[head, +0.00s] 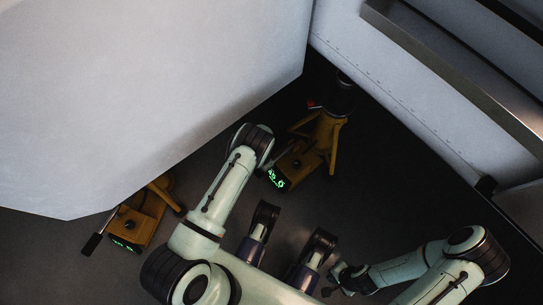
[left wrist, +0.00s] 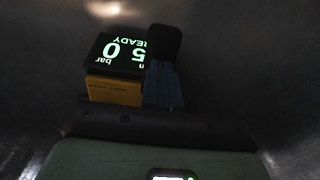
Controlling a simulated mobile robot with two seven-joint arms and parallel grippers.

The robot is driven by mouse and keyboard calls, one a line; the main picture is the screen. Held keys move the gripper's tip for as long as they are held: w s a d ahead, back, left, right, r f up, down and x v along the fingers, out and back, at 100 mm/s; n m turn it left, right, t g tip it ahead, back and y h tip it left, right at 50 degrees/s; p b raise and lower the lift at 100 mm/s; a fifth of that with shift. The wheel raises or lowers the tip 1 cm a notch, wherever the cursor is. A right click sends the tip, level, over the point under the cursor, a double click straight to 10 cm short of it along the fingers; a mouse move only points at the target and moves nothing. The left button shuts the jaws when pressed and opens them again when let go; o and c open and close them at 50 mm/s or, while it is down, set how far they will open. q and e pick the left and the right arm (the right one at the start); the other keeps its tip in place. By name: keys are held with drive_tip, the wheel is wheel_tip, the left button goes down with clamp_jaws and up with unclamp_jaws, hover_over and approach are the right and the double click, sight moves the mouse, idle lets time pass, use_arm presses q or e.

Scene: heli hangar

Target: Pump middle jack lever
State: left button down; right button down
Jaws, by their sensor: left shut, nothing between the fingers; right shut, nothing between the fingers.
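The middle jack (head: 328,135) is a yellow tripod-like jack with a green-lit display, standing near the wall gap in the head view. Its lever cannot be made out; my left arm covers part of this area. In the left wrist view, a jack's lit display (left wrist: 112,52) reads upside down, with "READY" and "bar", above a yellow body (left wrist: 113,90). My left gripper (left wrist: 164,45) is shut and empty, overlapping the display's right edge; contact cannot be told. It is hidden in the head view. My right gripper (head: 338,280) is shut and empty, low in the head view, apart from the jacks.
Another yellow jack (head: 143,215) with a black-gripped lever (head: 93,243) stands at the left under a large pale panel (head: 130,90). A pale wall (head: 430,90) with a ledge bounds the right. Dark floor (head: 400,190) is clear between the middle jack and my right arm.

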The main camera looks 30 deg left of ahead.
use_arm(q)
wheel_tip(320, 180, up, 8)
drive_tip(key=p, duration=0.5)
drive_tip(key=shift+f, duration=0.15)
idle(0.5)
wheel_tip(320, 180, down, 6)
drive_tip(key=b, duration=0.4)
drive_tip(key=shift+b, duration=0.3)
drive_tip(key=shift+f, duration=1)
wheel_tip(320, 180, up, 8)
drive_tip(key=p, duration=0.5)
drive_tip(key=shift+r, duration=0.15)
wheel_tip(320, 180, up, 5)
drive_tip(key=p, duration=0.3)
